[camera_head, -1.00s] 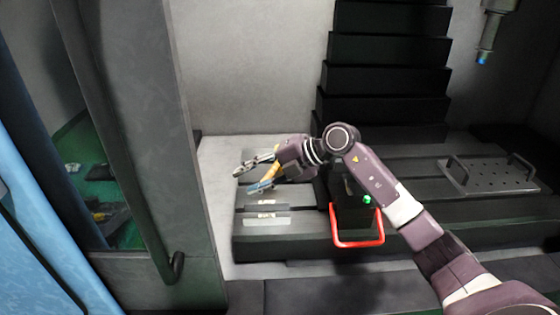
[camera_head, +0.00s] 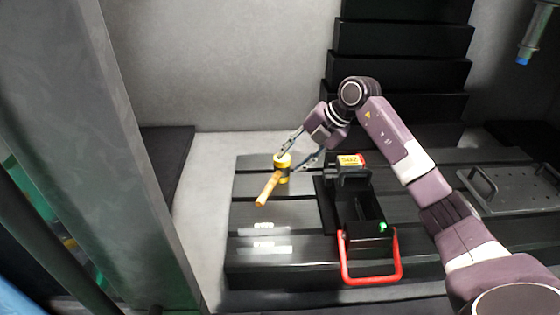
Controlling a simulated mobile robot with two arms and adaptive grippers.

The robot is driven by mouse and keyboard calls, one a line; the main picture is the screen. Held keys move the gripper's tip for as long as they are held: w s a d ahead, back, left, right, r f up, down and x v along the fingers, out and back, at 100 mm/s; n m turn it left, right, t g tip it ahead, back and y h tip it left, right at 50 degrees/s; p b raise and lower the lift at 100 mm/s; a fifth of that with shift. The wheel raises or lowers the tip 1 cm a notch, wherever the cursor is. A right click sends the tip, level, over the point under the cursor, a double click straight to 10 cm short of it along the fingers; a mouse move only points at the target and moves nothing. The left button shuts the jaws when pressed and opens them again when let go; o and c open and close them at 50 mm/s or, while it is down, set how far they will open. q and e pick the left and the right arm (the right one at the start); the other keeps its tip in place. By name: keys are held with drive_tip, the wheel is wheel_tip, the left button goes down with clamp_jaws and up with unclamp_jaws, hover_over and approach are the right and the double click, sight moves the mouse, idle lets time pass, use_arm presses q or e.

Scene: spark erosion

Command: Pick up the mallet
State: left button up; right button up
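The mallet (camera_head: 268,190) has a yellow and dark head and an orange-tan handle that points down-left in the picture. It shows at the left end of the dark slotted machine table (camera_head: 300,215). My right gripper (camera_head: 287,163) reaches in from the upper right. Its two fingers are spread, with the mallet's head near and partly between the fingertips. I see no clear grip on the head, and contact cannot be made out. My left gripper is not in view.
A black vise-like block (camera_head: 367,215) with a red handle (camera_head: 372,280) and a yellow-red label stands right of the mallet. A perforated plate with handles (camera_head: 515,187) lies at the right. A grey frame post (camera_head: 140,150) stands at the left. Black stepped covers (camera_head: 400,75) rise behind.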

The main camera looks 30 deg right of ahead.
sight(278, 174)
drive_tip(key=a+f+p, duration=0.2)
drive_tip(key=f, duration=0.1)
drive_tip(key=w+a+f, duration=0.1)
drive_tip(key=shift+f+p, duration=0.3)
drive_tip(key=shift+p, duration=0.1)
drive_tip(key=shift+w+a+f, duration=0.15)
drive_tip(key=shift+w+f, duration=0.5)
drive_tip(key=shift+f, duration=0.35)
drive_tip(key=c, duration=0.5)
clamp_jaws()
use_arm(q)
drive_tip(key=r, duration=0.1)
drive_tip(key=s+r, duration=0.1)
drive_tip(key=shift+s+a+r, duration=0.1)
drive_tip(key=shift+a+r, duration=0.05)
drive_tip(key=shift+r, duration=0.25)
